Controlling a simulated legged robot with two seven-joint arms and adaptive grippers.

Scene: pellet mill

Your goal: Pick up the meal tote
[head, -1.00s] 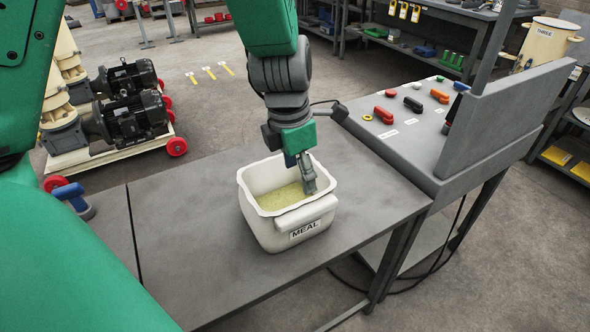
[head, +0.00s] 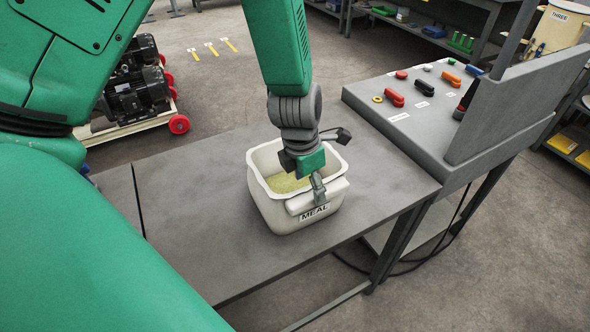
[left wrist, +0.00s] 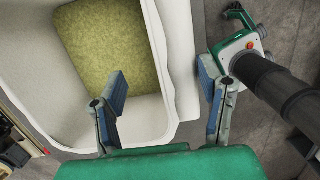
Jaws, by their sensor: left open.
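The meal tote (head: 272,212) is a cream, open-topped tub with a MEAL label and a ledge-like handle (head: 325,198) on its near right side. It stands upright on the grey bench and holds yellow-green meal (head: 286,182). My left gripper (head: 318,188) is open, pointing down at the handle side. In the left wrist view the tote's wall and handle (left wrist: 178,60) lie between the two spread fingers of my left gripper (left wrist: 166,90). One finger is over the tote's inside, the other outside the handle. Whether either touches is unclear. My right gripper is not in view.
The grey bench (head: 215,240) is clear left of and in front of the tote. A control console (head: 420,125) with coloured handles and an upright panel stands to the right. A dark fitting with a cable (head: 343,136) lies behind the tote. Motors (head: 135,95) stand on the floor at back left.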

